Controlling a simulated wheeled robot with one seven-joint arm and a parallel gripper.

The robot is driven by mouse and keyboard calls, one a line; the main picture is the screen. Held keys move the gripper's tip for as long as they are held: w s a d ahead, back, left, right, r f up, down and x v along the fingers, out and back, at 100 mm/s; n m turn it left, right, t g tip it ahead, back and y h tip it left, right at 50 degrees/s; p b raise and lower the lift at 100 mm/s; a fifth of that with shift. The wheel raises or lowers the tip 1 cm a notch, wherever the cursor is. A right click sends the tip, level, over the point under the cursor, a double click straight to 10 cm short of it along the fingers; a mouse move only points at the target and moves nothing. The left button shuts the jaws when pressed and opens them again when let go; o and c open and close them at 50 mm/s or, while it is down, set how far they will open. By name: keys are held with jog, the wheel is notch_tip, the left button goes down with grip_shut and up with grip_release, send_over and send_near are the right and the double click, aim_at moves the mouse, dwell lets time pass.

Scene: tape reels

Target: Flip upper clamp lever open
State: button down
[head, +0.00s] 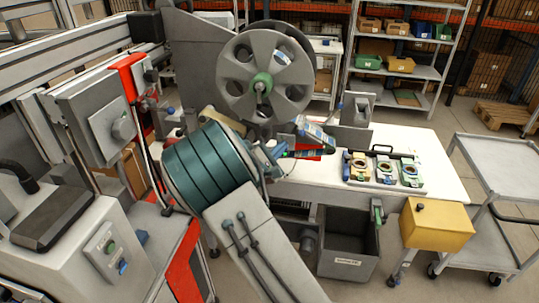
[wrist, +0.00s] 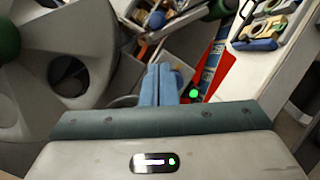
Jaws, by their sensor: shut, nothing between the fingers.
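My gripper (head: 279,151) is at the end of the teal arm, in front of and below the big grey reel (head: 264,78) with its green hub (head: 261,83). In the wrist view my gripper's blue fingers (wrist: 160,82) are together and empty. Just right of them are a bright green dot (wrist: 193,93) and a red plate (wrist: 218,62) with a blue strip. In the head view a tilted grey-blue piece (head: 316,131) stands beside the gripper, above a red part (head: 311,154). I cannot tell for certain which part is the upper clamp lever; my arm and gripper hide some of this area.
A tray (head: 384,184) with several small tape reels lies on the white table (head: 435,161). A grey bin (head: 347,247) and a yellow box (head: 435,226) are below its front. A grey cart (head: 490,238) stands at right. The table's right end is clear.

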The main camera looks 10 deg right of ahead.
aim_at(304, 125)
jog(key=shift+w+d+r+p, duration=0.15)
jog(key=shift+d+r+p, duration=0.3)
jog(key=shift+d, duration=0.4)
jog(key=shift+w+d+r+p, duration=0.2)
jog(key=shift+d+r, duration=0.35)
jog(key=shift+d, duration=0.3)
jog(key=shift+s+r, duration=0.1)
jog(key=shift+s+d+r+n+y, duration=0.1)
jog(key=shift+d+r+n+y, duration=0.1)
jog(key=shift+r+n+y, duration=0.15)
